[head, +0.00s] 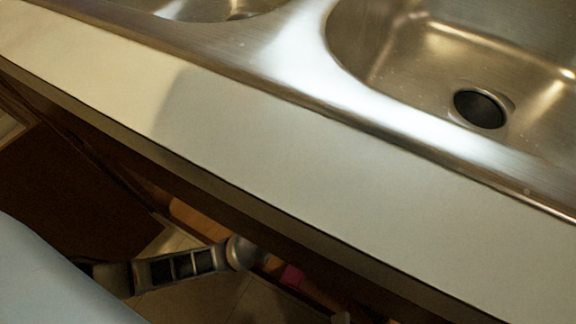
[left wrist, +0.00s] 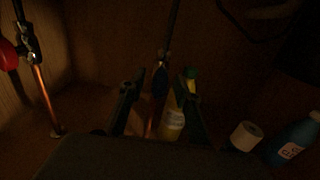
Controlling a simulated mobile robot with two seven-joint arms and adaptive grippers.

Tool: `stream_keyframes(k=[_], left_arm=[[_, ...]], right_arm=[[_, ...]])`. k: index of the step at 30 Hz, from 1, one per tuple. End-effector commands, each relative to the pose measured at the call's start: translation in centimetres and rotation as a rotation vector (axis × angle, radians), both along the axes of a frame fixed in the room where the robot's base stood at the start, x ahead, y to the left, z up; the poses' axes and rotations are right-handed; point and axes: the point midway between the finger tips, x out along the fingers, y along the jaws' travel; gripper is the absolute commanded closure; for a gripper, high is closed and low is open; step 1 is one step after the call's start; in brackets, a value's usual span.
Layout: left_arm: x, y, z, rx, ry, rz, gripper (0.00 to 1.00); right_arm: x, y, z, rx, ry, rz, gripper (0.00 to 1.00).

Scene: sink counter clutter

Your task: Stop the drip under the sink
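In the left wrist view, my left gripper (left wrist: 164,80) is open inside the dark cabinet, its fingers apart. A valve with a blue handle (left wrist: 160,82) on a thin vertical pipe appears between the fingers; I cannot tell whether they touch it. At the far left, a valve with a red handle (left wrist: 8,56) sits beside a copper pipe (left wrist: 46,100). No drip can be made out in the dark. In the head view, my left arm reaches under the counter, and its gripper is hidden there. My right gripper is not seen.
A yellow bottle (left wrist: 172,121) stands behind the fingers. A white roll (left wrist: 246,136) and a blue bottle (left wrist: 294,141) are at the right. Above, the pale counter (head: 290,165) and steel sink (head: 400,70) overhang my arm. Cabinet floor shows at left.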

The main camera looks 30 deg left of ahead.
Motion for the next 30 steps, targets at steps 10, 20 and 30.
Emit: stream_keyframes(k=[10,20,30], left_arm=[[0.0,-0.01,0.0,0.0,0.0,0.0,1.0],[0.1,-0.03,0.17,0.042,-0.003,0.0,1.0],[0.33,-0.15,0.49,0.271,-0.016,0.002,1.0]], right_arm=[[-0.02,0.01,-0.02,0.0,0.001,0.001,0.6],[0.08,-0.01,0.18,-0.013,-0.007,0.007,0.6],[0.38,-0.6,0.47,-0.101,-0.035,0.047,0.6]])
